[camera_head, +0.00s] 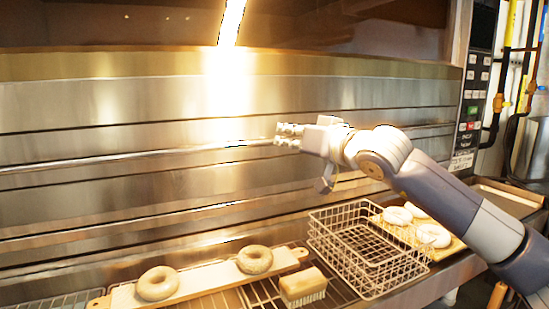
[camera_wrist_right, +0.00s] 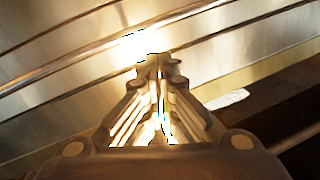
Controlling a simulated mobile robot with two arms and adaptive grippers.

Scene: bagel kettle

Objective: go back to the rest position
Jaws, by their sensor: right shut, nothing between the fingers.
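My right gripper (camera_head: 284,134) is shut and empty. It is raised in front of the steel oven front (camera_head: 150,105), pointing left, above the wire basket and the board. In the right wrist view the shut fingers (camera_wrist_right: 158,66) show up close with the steel front behind them. My left gripper is not in view.
A wire basket (camera_head: 340,250) stands on the counter and looks empty. Two bagels (camera_head: 157,283) (camera_head: 255,259) lie on a wooden board (camera_head: 205,279) beside a brush (camera_head: 302,285). Pale rings (camera_head: 433,236) lie on a tray behind the basket. A control panel (camera_head: 476,85) is at right.

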